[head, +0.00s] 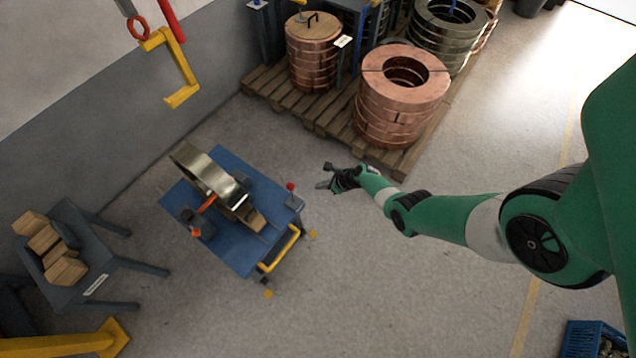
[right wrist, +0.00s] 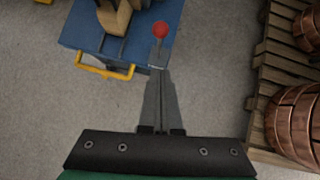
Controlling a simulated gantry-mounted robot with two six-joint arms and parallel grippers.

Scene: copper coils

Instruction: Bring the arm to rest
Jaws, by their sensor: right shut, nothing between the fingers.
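My right arm (head: 455,220) is green with black joints and reaches in from the right in the head view. Its gripper (head: 325,176) hangs over open floor between the blue cart and the pallet. In the right wrist view the gripper (right wrist: 160,78) has its fingers together with nothing between them. The fingertips overlap the cart's edge near a red knob (right wrist: 160,29) in that picture; whether they touch cannot be told. The knob also shows in the head view (head: 291,186). My left gripper is not in view.
A blue cart (head: 238,257) with a yellow handle carries a metal coil (head: 207,176). Copper coils (head: 403,92) stand on a wooden pallet (head: 387,158). A yellow hook (head: 178,62) hangs at upper left. A side table (head: 95,262) holds wooden blocks. Floor right of the cart is clear.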

